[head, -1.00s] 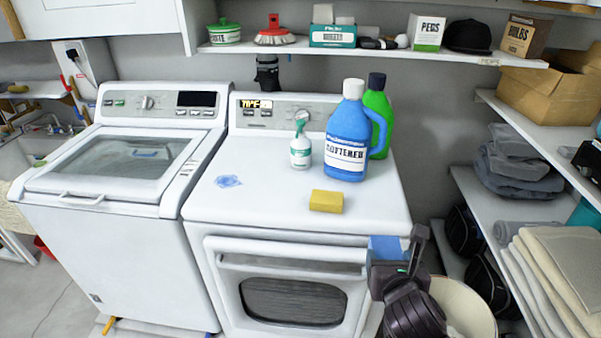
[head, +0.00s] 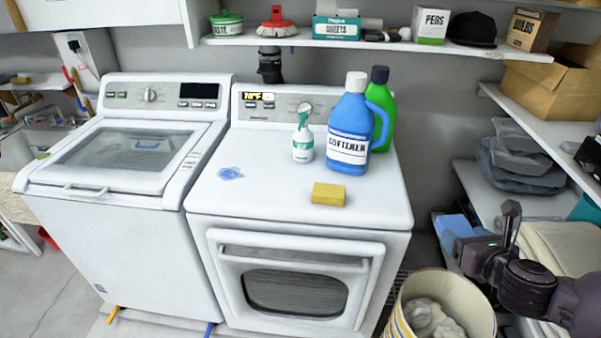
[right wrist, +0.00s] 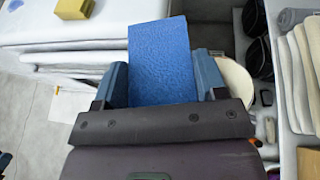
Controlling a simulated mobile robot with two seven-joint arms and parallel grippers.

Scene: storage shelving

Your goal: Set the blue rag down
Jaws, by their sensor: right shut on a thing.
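The blue rag (head: 455,224) is a flat blue sheet held at the tips of my right gripper (head: 480,240), on the right of the head view. In the right wrist view the rag (right wrist: 162,60) sticks out straight between the two blue-grey fingers, shut on it, and the right gripper (right wrist: 163,85) hides its near end. In the head view the rag is up off the floor, beside the right-hand shelves and to the right of the dryer. Whether it touches a shelf cannot be told. My left gripper is not in view.
A striped bin (head: 400,318) holding pale cloth stands below my right gripper. Grey folded cloths (head: 522,160) lie on the right shelf, with beige towels (head: 565,240) lower down. The dryer top (head: 260,200) carries bottles and a yellow sponge (head: 328,194), with free room at its front left.

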